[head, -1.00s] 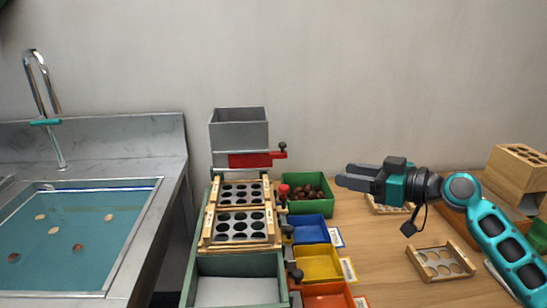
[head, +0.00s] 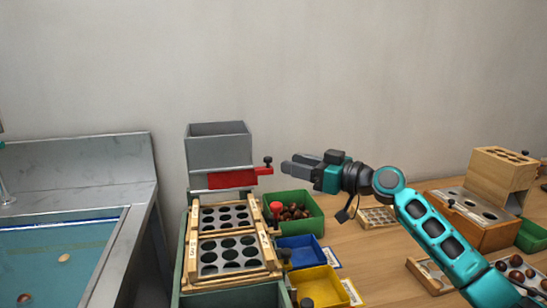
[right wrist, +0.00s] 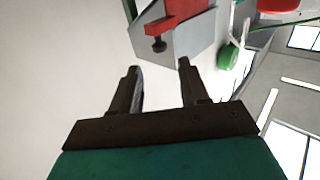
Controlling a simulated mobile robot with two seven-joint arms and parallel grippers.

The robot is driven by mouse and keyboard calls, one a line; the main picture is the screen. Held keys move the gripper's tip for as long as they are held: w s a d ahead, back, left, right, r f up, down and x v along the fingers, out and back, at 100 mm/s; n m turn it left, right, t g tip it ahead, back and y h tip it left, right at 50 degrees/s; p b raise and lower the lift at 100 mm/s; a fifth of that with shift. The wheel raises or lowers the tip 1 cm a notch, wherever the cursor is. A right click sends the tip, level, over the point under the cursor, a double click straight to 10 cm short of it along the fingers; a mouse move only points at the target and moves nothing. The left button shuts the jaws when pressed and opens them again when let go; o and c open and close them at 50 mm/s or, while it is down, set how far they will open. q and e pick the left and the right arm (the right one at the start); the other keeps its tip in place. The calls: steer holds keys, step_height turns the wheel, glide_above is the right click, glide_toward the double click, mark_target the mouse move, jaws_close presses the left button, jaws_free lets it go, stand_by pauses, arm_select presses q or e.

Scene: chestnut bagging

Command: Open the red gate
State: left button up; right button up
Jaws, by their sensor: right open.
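The red gate (head: 232,178) is a flat red slide at the base of the grey hopper (head: 219,150). Its right end carries a dark knob (head: 267,161) on a short post. My right gripper (head: 285,166) is open and empty, just right of the knob and apart from it, pointing left. In the right wrist view the red gate (right wrist: 180,20) and its dark knob (right wrist: 159,45) show beyond the two spread fingers (right wrist: 160,75), with a gap between. My left gripper is not in view.
Below the hopper is a wooden frame with round-holed plates (head: 226,252). A green bin (head: 300,212) of chestnuts, a blue bin (head: 300,250) and a yellow bin (head: 318,284) stand to its right. A sink (head: 60,262) is at left. Wooden blocks (head: 500,172) stand at far right.

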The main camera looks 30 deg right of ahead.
mark_target(271, 159)
steer(key=x, duration=0.6)
steer(key=shift+w+a+p, duration=0.2)
steer(key=shift+p, duration=0.15)
steer(key=shift+c, duration=0.3)
jaws_close()
